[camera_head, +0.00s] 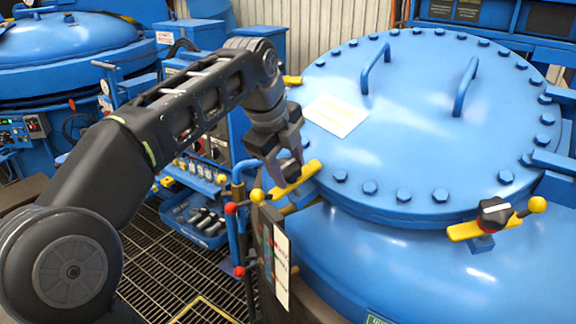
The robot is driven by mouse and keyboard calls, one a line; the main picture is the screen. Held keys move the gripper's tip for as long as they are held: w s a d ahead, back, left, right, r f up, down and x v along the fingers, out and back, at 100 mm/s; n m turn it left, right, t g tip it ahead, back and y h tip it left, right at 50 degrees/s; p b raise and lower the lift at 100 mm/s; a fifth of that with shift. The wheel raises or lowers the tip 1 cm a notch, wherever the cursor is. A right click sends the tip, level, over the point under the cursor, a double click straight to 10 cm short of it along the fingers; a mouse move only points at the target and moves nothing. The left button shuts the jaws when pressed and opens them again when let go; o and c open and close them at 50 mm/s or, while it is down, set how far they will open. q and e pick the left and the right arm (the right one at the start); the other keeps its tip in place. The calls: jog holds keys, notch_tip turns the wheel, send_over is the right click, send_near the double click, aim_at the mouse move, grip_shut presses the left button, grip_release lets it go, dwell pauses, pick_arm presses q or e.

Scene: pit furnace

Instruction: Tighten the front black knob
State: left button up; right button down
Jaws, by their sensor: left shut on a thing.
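A large blue furnace lid (420,120), ringed with bolts, fills the right side. A black knob (494,213) sits on a yellow clamp bar (466,231) at the lid's near right rim, with no gripper at it. Another yellow clamp bar (298,181) is at the lid's left rim. My left gripper (288,168) reaches down onto that bar and is shut on a dark knob there, mostly hidden by the fingers. My right gripper is not in view.
A third yellow clamp (292,80) shows at the lid's far left rim. Levers with red balls (231,208) and a placard (281,266) stand just below my left gripper. A blue tool tray (205,222) sits over the floor grating. Two handles rise from the lid.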

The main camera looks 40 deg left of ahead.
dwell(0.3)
pick_arm(q)
jog(key=o, duration=1.4)
jog(key=shift+s+r, duration=0.15)
jog(key=shift+r, duration=0.2)
jog(key=shift+v, duration=1.1)
jog(key=p+v, duration=0.4)
jog(key=v, duration=0.1)
jog(key=shift+f, duration=0.1)
